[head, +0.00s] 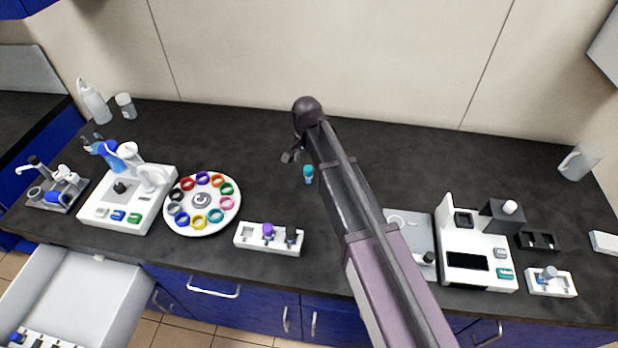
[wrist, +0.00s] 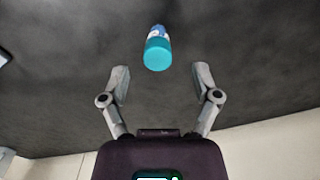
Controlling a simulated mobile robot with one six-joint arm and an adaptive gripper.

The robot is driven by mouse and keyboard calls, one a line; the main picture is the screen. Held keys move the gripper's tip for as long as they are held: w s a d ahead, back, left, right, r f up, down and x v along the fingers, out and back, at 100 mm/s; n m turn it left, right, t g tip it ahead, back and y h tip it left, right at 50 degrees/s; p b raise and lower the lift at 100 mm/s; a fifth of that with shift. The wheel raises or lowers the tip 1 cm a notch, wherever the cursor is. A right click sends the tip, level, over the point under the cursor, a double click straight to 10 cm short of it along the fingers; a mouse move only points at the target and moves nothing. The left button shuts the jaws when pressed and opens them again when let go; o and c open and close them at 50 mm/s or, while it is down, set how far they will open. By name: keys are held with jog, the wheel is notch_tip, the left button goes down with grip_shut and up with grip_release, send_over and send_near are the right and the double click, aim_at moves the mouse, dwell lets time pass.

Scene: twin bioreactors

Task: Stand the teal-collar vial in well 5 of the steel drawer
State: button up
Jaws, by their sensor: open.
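The teal-collar vial (head: 308,174) stands on the dark bench near its middle, just beside my arm in the head view. In the wrist view the vial (wrist: 158,50) shows a teal end and a blue and white part, ahead of and between my fingertips. My gripper (wrist: 161,80) is open and empty, with the vial a little beyond the fingers. In the head view my gripper (head: 291,155) is partly hidden by my own arm. The steel drawer (head: 75,300) is pulled open at the lower left, with a white rack (head: 40,340) in it, cut by the frame edge. Well numbers cannot be read.
A round carousel with coloured rings (head: 202,204), a white rack with a purple-topped vial (head: 270,239) and a white device (head: 128,198) stand to the left. Another white device (head: 475,245) and a small rack (head: 550,283) stand at right. The bench around the vial is clear.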

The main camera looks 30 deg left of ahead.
aim_at(308, 169)
jog(key=shift+d+f+b, duration=0.15)
jog(key=shift+f+b, duration=1.95)
jog(key=shift+f, duration=0.25)
grip_shut()
